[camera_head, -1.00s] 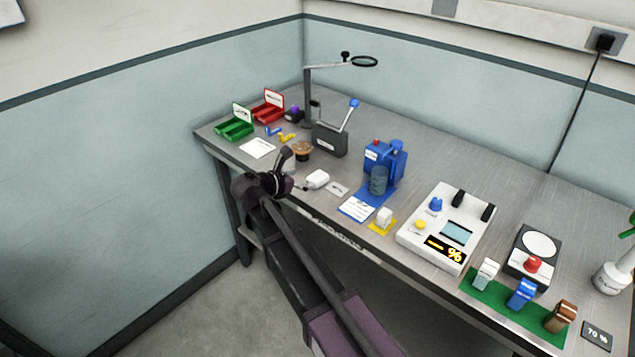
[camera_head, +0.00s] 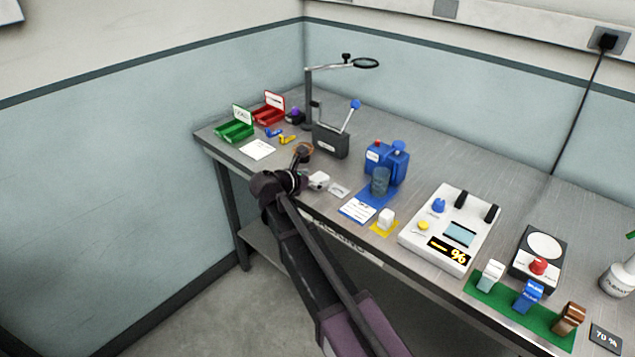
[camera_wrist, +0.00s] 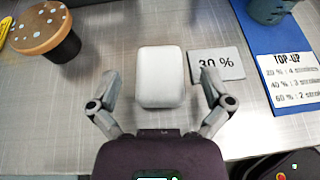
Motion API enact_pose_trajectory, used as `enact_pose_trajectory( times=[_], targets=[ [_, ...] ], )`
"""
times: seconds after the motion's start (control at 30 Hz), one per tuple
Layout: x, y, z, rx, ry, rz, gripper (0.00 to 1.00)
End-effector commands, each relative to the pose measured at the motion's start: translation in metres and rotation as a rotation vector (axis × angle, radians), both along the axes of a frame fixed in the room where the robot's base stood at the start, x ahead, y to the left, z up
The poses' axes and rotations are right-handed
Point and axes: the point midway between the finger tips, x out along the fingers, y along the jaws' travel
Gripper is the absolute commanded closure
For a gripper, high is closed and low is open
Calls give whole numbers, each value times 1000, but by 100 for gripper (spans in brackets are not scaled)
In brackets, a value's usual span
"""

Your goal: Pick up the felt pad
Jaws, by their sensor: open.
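A white block with rounded edges, which looks like the felt pad (camera_wrist: 160,72), lies flat on the bench in the middle of the wrist view. In the head view the felt pad (camera_head: 319,180) is near the bench's front edge, just right of my gripper (camera_head: 297,168). In the wrist view my gripper (camera_wrist: 160,90) is open, with one finger on each side of the pad's near part. A gap shows between each finger and the pad, and nothing is held. The height of the fingertips over the bench is hard to tell.
A grey card reading "30 %" (camera_wrist: 216,64) lies close right of the pad, near the right finger. A brown-topped round piece (camera_wrist: 40,30) stands to the left. A blue mat (camera_wrist: 268,45) with a text card is further right. Bare bench lies between them.

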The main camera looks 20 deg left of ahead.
Motion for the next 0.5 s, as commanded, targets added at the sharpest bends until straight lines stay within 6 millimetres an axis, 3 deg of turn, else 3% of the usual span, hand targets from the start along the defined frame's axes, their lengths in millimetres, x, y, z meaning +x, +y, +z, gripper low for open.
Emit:
enact_pose_trajectory(
  times=[0.2, 0.5],
  targets=[
    [22, -9, -12, 0, 0, -1, 0],
    [28, -13, -13, 0, 0, 0, 0]
  ],
)
